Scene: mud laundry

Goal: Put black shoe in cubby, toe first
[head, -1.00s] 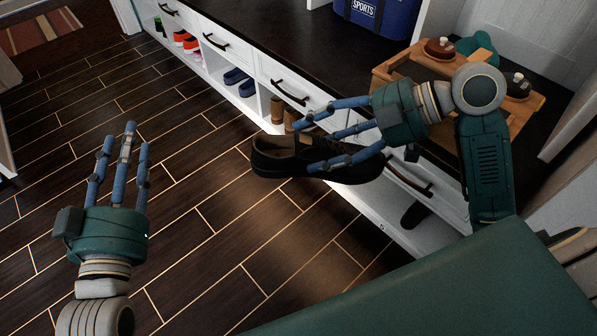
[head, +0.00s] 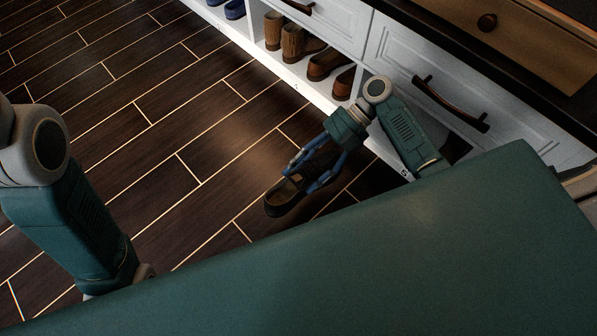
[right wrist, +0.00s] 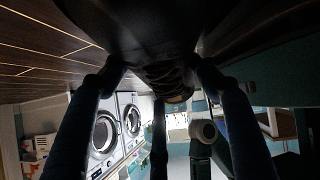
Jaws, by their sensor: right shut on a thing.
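The black shoe (head: 287,196) has a tan inside and hangs low over the floor in the head view, its open heel end towards the lower left. My right gripper (head: 312,172) is shut on the shoe, with its blue fingers around it. In the right wrist view the dark shoe (right wrist: 165,45) fills the top middle between the fingers. The white cubby unit (head: 344,36) stands to the upper right of the gripper. Its compartment beside my right arm is mostly hidden by that arm. My left arm shows at the left edge, but its gripper is out of view.
Brown boots (head: 296,42) and brown shoes (head: 329,64) fill one cubby; blue shoes (head: 234,9) sit in another. A drawer with a dark handle (head: 450,104) is above the lower right cubby. Open wood floor (head: 150,150) lies left of the unit. Washing machines (right wrist: 105,130) show in the wrist view.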

